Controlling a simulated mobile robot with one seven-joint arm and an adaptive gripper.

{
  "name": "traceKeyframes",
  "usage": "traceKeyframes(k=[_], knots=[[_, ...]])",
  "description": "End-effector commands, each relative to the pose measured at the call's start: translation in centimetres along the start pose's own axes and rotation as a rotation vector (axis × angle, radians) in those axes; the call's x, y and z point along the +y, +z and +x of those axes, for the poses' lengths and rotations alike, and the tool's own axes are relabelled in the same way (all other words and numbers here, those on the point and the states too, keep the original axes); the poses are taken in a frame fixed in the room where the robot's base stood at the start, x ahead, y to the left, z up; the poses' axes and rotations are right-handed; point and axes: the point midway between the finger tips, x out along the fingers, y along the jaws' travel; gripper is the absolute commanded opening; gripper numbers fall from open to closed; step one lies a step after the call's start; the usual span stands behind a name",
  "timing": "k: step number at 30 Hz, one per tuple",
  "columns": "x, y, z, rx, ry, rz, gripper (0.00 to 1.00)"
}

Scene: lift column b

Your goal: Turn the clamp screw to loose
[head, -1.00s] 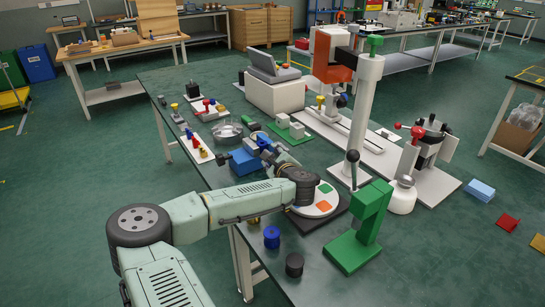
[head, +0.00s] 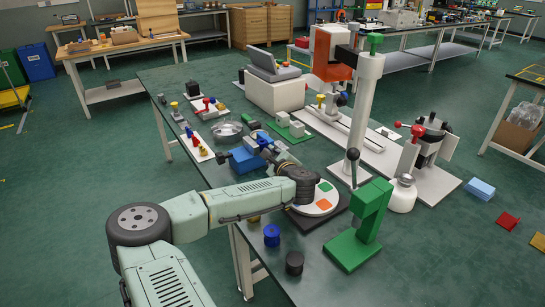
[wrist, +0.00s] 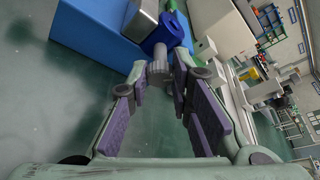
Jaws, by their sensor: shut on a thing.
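A blue clamp (wrist: 98,32) fills the upper left of the wrist view, with a grey metal part and a round blue collar. Its grey ridged clamp screw (wrist: 158,73) sticks out of the collar toward me. My gripper (wrist: 160,78) has its purple-padded fingertips on either side of the screw and is shut on it. In the head view the blue clamp (head: 242,162) sits near the table's left edge, with my gripper (head: 264,142) at its right side. The screw itself is hidden there by my arm and gripper.
A round plate with coloured patches (head: 323,204) lies beside my wrist. A green press (head: 362,225), a white column (head: 364,110) and blue (head: 271,235) and black (head: 294,263) cylinders stand nearby.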

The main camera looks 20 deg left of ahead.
Motion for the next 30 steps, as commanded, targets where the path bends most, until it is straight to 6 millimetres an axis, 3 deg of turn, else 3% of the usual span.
traceKeyframes(k=[6,15,28,29,30], knots=[[0.87,-0.88,0.28,0.005,-0.050,-0.128,0.00],[0.59,-0.56,0.17,0.003,-0.137,-0.332,0.00],[0.23,-0.06,0.02,0.001,-0.150,-0.362,0.00],[0.23,-0.06,0.02,0.001,-0.150,-0.362,0.22],[0.23,-0.06,0.02,0.001,-0.150,-0.362,0.24]])
